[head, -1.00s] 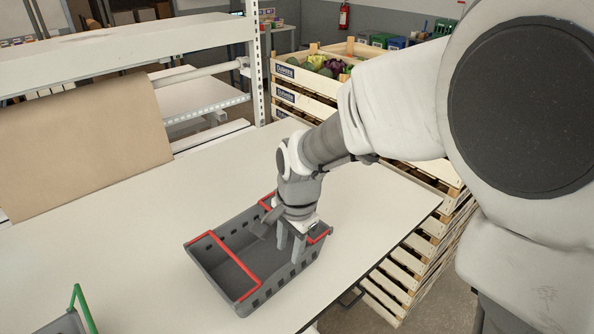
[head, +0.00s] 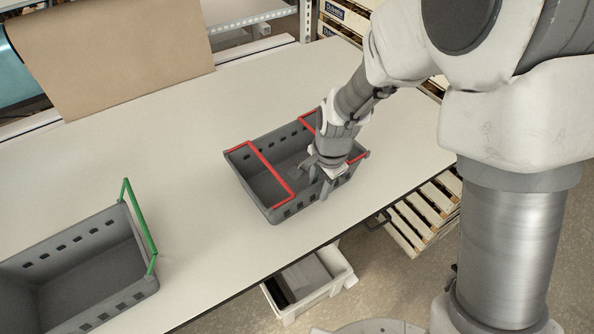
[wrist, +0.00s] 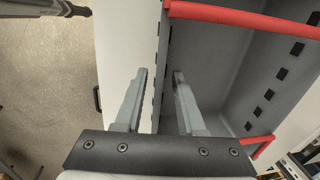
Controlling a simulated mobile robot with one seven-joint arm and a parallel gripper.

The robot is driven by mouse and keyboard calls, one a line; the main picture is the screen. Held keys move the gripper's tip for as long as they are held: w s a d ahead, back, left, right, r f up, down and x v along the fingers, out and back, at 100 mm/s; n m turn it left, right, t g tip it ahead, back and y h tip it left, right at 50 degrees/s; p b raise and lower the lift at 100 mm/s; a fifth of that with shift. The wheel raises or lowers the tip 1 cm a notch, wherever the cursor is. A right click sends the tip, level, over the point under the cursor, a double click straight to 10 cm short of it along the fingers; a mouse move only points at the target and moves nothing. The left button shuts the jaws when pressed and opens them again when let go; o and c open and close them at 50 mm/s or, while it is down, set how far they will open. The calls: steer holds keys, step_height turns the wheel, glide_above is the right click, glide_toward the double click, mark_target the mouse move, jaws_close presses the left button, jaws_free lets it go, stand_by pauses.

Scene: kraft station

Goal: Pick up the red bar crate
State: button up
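The red bar crate (head: 262,190) is a grey crate with red bars across its top, standing on the white table near its front edge. My gripper (head: 321,184) points down at the crate's near long side wall. In the wrist view the crate (wrist: 215,60) fills the right half. There my gripper (wrist: 160,74) is open with one finger outside the wall and the other inside. The wall runs between the fingers with a visible gap, and the fingers do not appear closed on it. The crate looks empty; my wrist hides part of its right end.
A grey crate with a green bar (head: 140,225) stands at the table's left. A brown paper sheet (head: 110,50) hangs at the back. Slatted wooden crates (head: 425,205) stand right of the table, and a white bin (head: 310,285) sits below its front edge. The table between the crates is clear.

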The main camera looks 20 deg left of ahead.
jaws_close()
steer(key=shift+w, duration=0.1)
stand_by(1.2)
